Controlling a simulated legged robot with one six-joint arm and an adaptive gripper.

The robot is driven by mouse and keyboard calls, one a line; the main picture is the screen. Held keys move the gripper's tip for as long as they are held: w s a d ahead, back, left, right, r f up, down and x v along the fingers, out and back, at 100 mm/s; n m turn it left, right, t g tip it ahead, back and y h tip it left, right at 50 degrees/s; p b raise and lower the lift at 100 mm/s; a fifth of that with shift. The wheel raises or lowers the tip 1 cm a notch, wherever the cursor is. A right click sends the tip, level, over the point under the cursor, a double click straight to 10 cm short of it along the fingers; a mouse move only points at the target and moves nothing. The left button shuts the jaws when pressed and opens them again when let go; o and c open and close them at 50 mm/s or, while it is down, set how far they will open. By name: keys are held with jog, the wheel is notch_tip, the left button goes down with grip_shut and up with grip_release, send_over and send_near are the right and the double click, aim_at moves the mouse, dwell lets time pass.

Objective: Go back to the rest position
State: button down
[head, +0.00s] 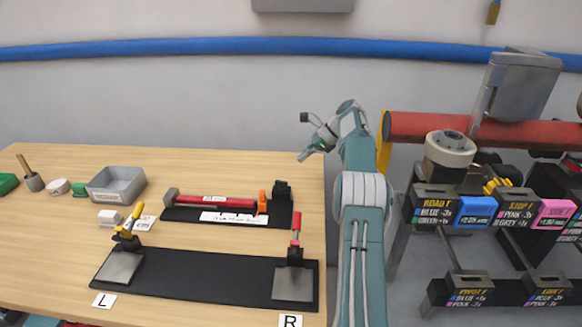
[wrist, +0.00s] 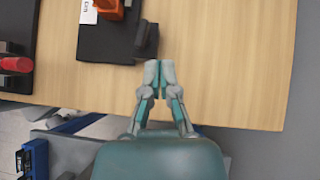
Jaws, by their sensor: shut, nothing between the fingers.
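My gripper (wrist: 159,66) is shut and empty in the wrist view, its two fingertips together above bare wood of the table (wrist: 215,60). A black block at the end of the black tool holder (wrist: 108,40) lies just left of the fingertips. In the head view my gripper (head: 303,157) is at the end of my raised, folded arm, above the table's right edge. It points down and to the left. The fingers are too small there to make out.
On the table (head: 60,240) are a long black mat (head: 200,273) with two clamps, a red torque wrench (head: 215,200) in its holder, and a grey tray (head: 117,184). Right of my arm stands a rack with a red beam (head: 440,125) and labelled bins (head: 435,206).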

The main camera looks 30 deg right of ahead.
jog(key=shift+v, duration=0.8)
jog(key=s+a+r+n+h, duration=0.1)
jog(key=s+a+r+n, duration=0.2)
jog(key=a+r, duration=0.35)
jog(key=s+a+r+n+g+h, duration=0.1)
jog(key=s+a+r+n+h, duration=0.2)
jog(key=a, duration=0.6)
jog(key=s+a+r+n, duration=0.3)
jog(key=a+r+n, duration=0.15)
jog(key=a, duration=0.35)
jog(key=s+a+n+h, duration=0.2)
jog(key=s+a+n, duration=0.5)
jog(key=s, duration=0.5)
jog(key=s+a+f+n+t+h, duration=0.1)
jog(key=s+a+f+n, duration=0.1)
jog(key=s, duration=0.5)
jog(key=s+a+f+n+t, duration=0.1)
jog(key=s+a+f+n, duration=0.1)
jog(key=s+f+n, duration=0.2)
jog(key=s+f, duration=0.1)
jog(key=s, duration=0.2)
jog(key=shift+s+a+f+h, duration=0.15)
jog(key=shift+s+a+h, duration=0.1)
jog(key=shift+a+h, duration=0.15)
